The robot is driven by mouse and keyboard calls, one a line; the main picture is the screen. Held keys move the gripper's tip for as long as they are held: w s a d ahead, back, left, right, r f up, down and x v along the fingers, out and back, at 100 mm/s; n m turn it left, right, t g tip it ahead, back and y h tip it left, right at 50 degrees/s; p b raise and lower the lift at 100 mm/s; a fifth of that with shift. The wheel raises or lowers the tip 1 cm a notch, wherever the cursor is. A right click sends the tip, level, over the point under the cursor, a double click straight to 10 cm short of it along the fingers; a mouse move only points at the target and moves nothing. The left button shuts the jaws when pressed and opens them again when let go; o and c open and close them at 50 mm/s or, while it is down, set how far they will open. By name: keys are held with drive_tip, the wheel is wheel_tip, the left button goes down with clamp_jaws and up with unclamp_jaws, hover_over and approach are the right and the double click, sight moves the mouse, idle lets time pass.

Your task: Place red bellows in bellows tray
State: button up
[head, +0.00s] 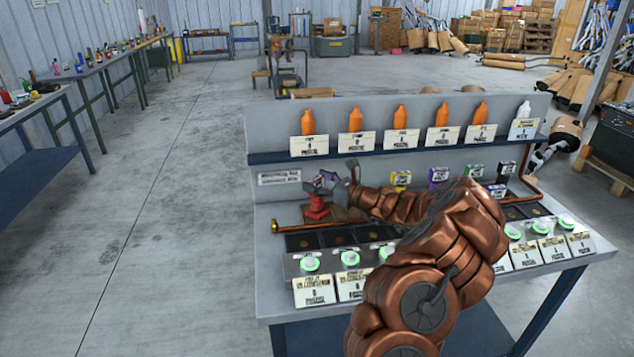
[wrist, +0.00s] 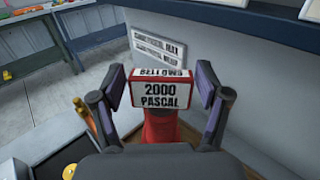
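The red bellows (head: 316,208) stands upright at the left of the workbench, on or beside a brown wooden piece (head: 346,214). In the wrist view the red bellows (wrist: 160,127) carries a white and red label block reading "2000 PASCAL". My gripper (head: 335,184) is at the upper part of the bellows. In the wrist view my gripper (wrist: 162,92) has one finger on each side of the label block, with thin gaps showing, so it looks open around it. I cannot tell for sure which piece is the bellows tray. My arm hides the bench's middle.
Dark recessed compartments (head: 302,242) line the bench, with green buttons (head: 310,264) and labels in front. A copper pipe (head: 310,226) runs close by the bellows. A shelf (head: 270,157) with orange bottles (head: 355,119) stands behind. Small coloured boxes (head: 438,176) stand right of my gripper.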

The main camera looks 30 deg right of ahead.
drive_tip(key=shift+o, duration=0.6)
drive_tip(key=b+v, duration=0.1)
drive_tip(key=v, duration=1.1)
drive_tip(key=shift+b, duration=0.4)
